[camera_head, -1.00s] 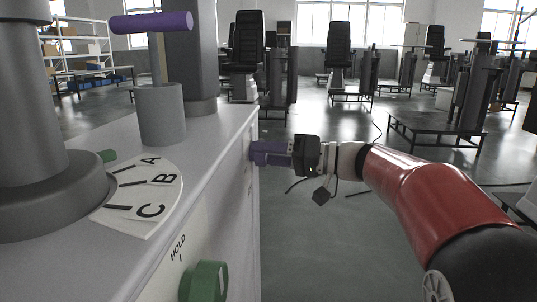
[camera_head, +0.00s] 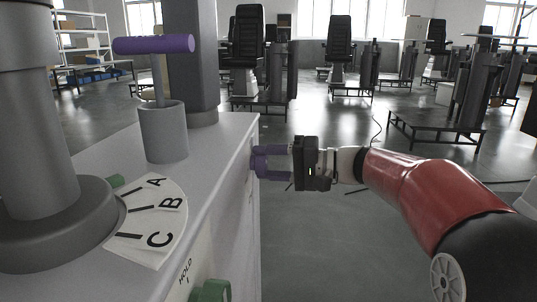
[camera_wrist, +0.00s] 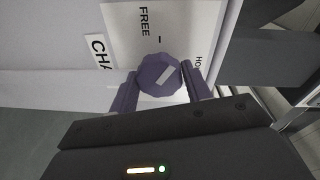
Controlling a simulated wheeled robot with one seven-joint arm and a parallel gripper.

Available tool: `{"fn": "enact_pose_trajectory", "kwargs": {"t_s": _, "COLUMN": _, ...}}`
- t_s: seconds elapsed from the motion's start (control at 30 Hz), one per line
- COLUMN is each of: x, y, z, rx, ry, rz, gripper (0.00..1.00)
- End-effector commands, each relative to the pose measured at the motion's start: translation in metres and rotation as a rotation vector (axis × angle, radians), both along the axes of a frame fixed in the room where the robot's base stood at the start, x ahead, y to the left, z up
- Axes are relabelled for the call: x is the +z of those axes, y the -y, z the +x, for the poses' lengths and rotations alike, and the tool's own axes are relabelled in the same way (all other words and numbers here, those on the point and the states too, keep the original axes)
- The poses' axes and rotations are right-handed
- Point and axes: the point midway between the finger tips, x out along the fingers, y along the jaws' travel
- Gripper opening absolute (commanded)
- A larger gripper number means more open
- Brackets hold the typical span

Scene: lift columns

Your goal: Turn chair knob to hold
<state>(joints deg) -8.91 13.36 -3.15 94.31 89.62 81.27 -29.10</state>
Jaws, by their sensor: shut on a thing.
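The purple faceted chair knob (camera_wrist: 152,72) sits on a white label panel in the wrist view. Its pale pointer bar slants toward the upper right, between the tick below FREE (camera_wrist: 144,21) and the partly hidden HOLD word (camera_wrist: 198,62). My gripper (camera_wrist: 159,76) has one purple finger on each side of the knob and is shut on it. In the head view, my gripper (camera_head: 262,162) reaches the right side of the grey-white cabinet (camera_head: 222,142); the knob is hidden there.
The cabinet top carries a grey column (camera_head: 40,150), an A-B-C dial plate (camera_head: 150,225) and a purple-handled lever (camera_head: 155,45). A green knob (camera_head: 212,291) near another HOLD label is on the cabinet side. Open floor lies right of the cabinet; chairs and lift columns stand behind.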

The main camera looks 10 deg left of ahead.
Motion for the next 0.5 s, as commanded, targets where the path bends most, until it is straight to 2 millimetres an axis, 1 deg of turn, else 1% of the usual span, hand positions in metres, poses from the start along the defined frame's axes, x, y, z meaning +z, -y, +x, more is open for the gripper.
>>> {"fn": "enact_pose_trajectory", "kwargs": {"t_s": 0.03, "x": 0.0034, "y": 0.0014, "z": 0.0010, "rx": -0.003, "ry": -0.048, "rz": -0.005, "gripper": 0.25}}
{"fn": "enact_pose_trajectory", "kwargs": {"t_s": 0.5, "x": 0.0047, "y": 0.0013, "z": 0.0016, "rx": -0.002, "ry": -0.497, "rz": -0.032, "gripper": 0.25}}
